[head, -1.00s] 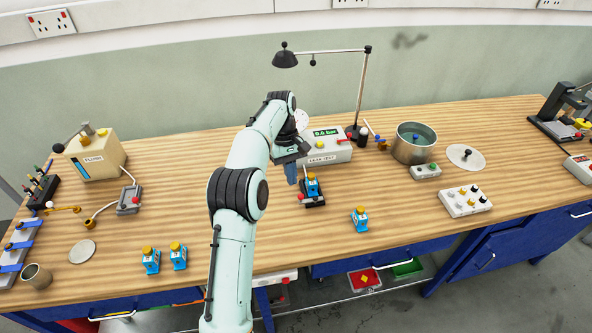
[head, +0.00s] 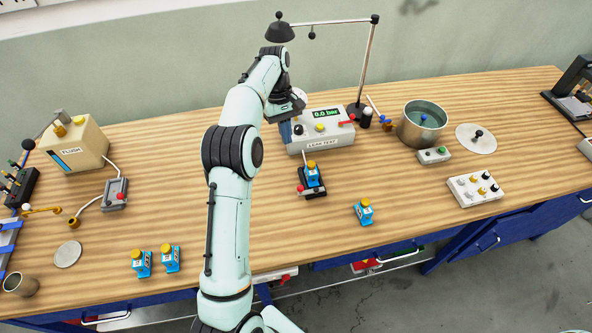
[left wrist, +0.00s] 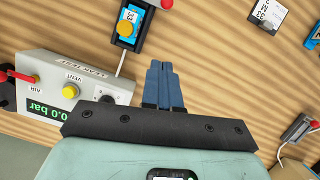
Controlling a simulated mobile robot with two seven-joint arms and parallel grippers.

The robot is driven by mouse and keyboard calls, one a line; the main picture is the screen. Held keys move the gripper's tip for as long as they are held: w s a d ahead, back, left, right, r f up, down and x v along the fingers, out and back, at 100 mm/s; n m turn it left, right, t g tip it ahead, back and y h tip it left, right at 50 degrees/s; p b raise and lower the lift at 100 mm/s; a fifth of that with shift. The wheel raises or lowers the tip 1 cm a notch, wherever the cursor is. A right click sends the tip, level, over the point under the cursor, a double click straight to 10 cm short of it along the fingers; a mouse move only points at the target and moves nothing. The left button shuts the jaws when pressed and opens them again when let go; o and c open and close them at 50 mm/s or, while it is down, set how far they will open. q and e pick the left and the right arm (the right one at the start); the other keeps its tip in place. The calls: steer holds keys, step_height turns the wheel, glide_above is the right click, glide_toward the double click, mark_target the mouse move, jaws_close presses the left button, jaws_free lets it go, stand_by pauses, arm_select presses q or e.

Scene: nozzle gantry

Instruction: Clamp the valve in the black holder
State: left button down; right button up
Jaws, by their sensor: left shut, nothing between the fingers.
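The black holder (head: 318,194) stands on the bench in front of the leak test box, with a red-knobbed lever (head: 300,190) at its left. A blue valve (head: 312,179) with a yellow cap sits upright in it. I cannot tell whether the clamp is closed. In the left wrist view the valve (left wrist: 128,22) and holder (left wrist: 121,48) show at the top, partly cut off. My left gripper (head: 287,133) is shut and empty, behind and left of the holder, beside the box. Its blue fingers (left wrist: 163,75) are together and apart from the holder. My right gripper is not in view.
The leak test box (head: 324,133) reads 0.0 bar. A lamp (head: 367,60) and a metal pot (head: 422,126) stand at the back. The bench between holder and left valves is mostly clear.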

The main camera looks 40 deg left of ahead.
arm_select(q)
steer(key=shift+d, duration=0.1)
steer(key=x, duration=0.3)
steer(key=d+b+x, duration=0.1)
steer(key=x, duration=0.3)
steer(key=s+d+b+x, duration=0.1)
steer(key=x, duration=0.3)
steer(key=shift+s+d+r, duration=0.15)
steer(key=shift+s+d, duration=0.1)
steer(key=shift+d, duration=0.4)
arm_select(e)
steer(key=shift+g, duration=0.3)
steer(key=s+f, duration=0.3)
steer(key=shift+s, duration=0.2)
arm_select(q)
steer(key=shift+s, duration=0.1)
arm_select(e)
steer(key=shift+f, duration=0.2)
